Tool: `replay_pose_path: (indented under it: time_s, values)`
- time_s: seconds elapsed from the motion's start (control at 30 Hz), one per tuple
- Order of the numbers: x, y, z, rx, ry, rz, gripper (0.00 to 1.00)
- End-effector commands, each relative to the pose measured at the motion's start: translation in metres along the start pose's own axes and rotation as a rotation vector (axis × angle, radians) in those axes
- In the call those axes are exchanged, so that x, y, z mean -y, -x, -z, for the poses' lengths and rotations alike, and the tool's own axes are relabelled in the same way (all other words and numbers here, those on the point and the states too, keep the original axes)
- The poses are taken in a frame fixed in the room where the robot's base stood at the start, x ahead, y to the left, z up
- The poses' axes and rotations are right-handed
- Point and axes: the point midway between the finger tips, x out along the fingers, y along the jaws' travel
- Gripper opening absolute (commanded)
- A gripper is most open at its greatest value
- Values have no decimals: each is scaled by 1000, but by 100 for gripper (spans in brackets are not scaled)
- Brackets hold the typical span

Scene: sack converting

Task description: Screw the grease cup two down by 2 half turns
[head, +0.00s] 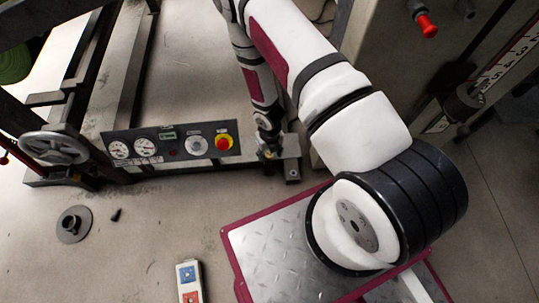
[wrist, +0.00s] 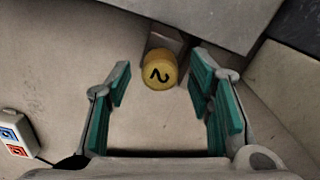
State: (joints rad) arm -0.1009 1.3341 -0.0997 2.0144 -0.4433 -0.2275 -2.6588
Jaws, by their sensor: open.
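The yellow grease cup (wrist: 158,70) marked with a black 2 shows in the wrist view, ahead of the fingers and near their tips. My gripper (wrist: 160,80) is open, with one green-padded finger on each side of the cup. I see gaps between the pads and the cup, so neither finger appears to touch it. In the head view my gripper (head: 268,148) is small and dark at the end of my arm, by the foot of the machine frame. A small yellowish spot shows there, but I cannot read a mark on it.
A panel (head: 170,144) with gauges and a red-and-yellow button stands left of my gripper. A handwheel (head: 54,147) is farther left. A box with blue and red buttons (head: 189,281) lies on the floor; it also shows in the wrist view (wrist: 17,136). A dark flanged disc (head: 74,224) lies on open floor.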

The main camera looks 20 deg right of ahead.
Motion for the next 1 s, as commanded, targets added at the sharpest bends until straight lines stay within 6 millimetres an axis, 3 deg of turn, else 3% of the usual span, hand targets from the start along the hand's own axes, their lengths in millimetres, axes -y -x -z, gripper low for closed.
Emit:
replay_pose_path:
  time_s: [0.33, 0.57, 1.0]
  values:
    - [0, -4, 0, -1, -1, 0, 48]
    - [0, -4, 0, -1, -1, 0, 0]
    - [0, -4, 0, -1, -73, 1, 0]
